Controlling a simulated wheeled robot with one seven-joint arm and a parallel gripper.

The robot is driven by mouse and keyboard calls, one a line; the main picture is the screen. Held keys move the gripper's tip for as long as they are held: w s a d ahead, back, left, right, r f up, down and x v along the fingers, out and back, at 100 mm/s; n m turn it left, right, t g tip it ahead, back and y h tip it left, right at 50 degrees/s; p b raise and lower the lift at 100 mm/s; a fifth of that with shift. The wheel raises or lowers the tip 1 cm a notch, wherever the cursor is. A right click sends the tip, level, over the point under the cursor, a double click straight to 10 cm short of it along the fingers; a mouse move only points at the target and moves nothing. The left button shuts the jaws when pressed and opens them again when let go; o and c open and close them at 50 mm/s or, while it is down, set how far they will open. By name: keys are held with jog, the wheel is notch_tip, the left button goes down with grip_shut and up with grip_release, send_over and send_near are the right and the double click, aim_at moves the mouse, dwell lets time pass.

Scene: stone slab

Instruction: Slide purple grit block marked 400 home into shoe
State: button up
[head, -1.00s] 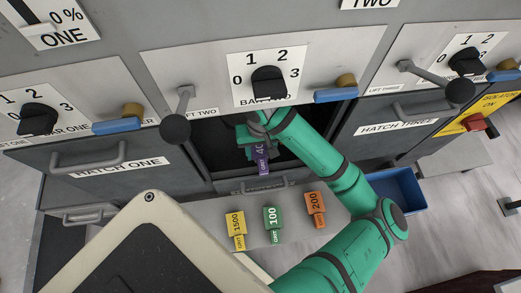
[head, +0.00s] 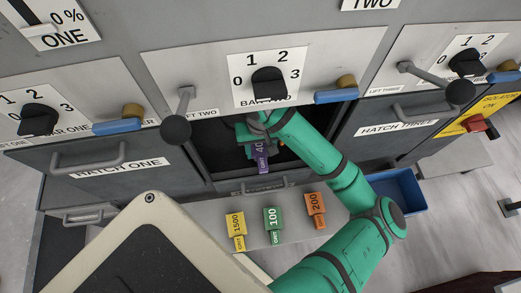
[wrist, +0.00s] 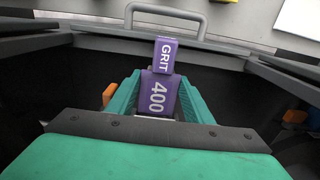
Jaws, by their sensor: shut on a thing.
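The purple grit block marked 400 (head: 261,156) is in the dark opening of the middle hatch. The wrist view shows the block (wrist: 158,92) with its "GRIT" and "400" labels facing the camera. My gripper (head: 256,130) is inside the opening, and its teal fingers show on both sides of the block in the wrist view (wrist: 160,97). It is shut on the block. I cannot make out the shoe; the inside of the opening is dark and partly hidden by my arm and gripper.
A yellow 1500 block (head: 236,230), green 100 block (head: 273,224) and orange 200 block (head: 316,209) stand on the grey shelf (head: 255,232) below the opening. Hatch one (head: 110,168) and hatch three (head: 400,122) flank it. A blue bin (head: 400,190) is at right.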

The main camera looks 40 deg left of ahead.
jog(key=shift+w+a, duration=0.15)
jog(key=shift+a, duration=0.05)
jog(key=shift+d, duration=0.25)
jog(key=shift+s, duration=0.2)
dwell(1.2)
jog(key=shift+w, duration=0.1)
jog(key=shift+w+a, duration=0.9)
jog(key=shift+a, duration=0.25)
dwell(0.6)
jog(key=shift+w+a, duration=0.25)
jog(key=shift+w, duration=0.2)
jog(key=shift+a, duration=0.4)
jog(key=shift+w, duration=0.25)
jog(key=shift+w, duration=0.1)
